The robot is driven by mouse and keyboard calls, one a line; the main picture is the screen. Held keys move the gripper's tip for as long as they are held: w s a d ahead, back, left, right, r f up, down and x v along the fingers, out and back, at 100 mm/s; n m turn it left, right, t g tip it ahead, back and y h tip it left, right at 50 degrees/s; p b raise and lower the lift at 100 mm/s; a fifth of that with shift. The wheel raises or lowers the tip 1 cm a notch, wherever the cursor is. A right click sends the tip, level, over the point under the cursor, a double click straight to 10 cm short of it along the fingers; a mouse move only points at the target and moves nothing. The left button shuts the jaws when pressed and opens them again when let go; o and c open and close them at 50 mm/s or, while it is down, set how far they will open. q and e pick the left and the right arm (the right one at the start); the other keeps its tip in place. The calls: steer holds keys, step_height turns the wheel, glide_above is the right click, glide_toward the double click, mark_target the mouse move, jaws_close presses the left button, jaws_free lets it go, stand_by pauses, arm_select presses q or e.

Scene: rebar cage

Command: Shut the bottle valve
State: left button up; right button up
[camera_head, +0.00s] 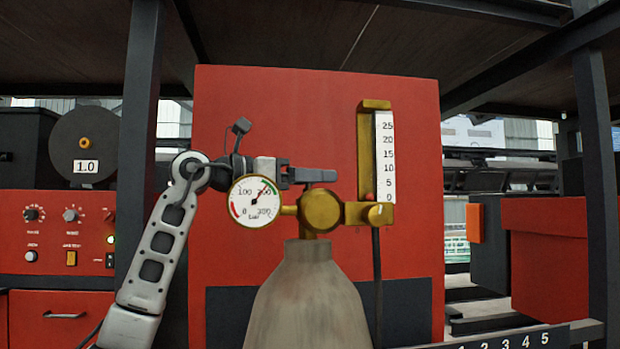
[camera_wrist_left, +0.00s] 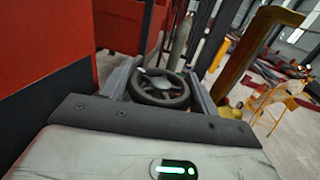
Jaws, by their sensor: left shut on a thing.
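The grey gas bottle (camera_head: 308,300) stands upright in the middle of the head view. On top is a brass regulator (camera_head: 320,211) with a round white pressure gauge (camera_head: 254,202), its needle well above zero, and an upright brass flowmeter (camera_head: 385,150) at the right. My left gripper (camera_head: 322,175) comes in from the left behind the gauge, just above the regulator. In the left wrist view, the black valve handwheel (camera_wrist_left: 160,88) sits between the two fingers of my left gripper (camera_wrist_left: 163,75), which are shut on it. The head view does not show the wheel. My right gripper is not in view.
A red cabinet panel (camera_head: 280,100) stands right behind the bottle. A dark post (camera_head: 143,130) is at the left, near my arm, beside a red welding machine (camera_head: 55,235). Another post (camera_head: 597,160) stands at the right. A numbered dark strip (camera_head: 520,338) crosses the lower right.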

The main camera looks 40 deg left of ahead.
arm_select(q)
steer(key=shift+h, duration=0.3)
steer(key=m+g+h, duration=0.4)
steer(key=h, duration=0.1)
steer(key=shift+r+m+g, duration=0.1)
steer(key=shift+m+g, duration=0.2)
steer(key=shift+m, duration=0.1)
steer(key=m+g+h, duration=0.1)
steer(key=m+g, duration=0.1)
steer(key=m+g+h, duration=0.2)
steer(key=g, duration=0.1)
steer(key=shift+s+h, duration=0.1)
steer(key=shift+h, duration=0.2)
steer(key=shift+m+g, duration=0.3)
steer(key=shift+g, duration=0.3)
steer(key=o, duration=1)
steer(key=shift+c, duration=0.2)
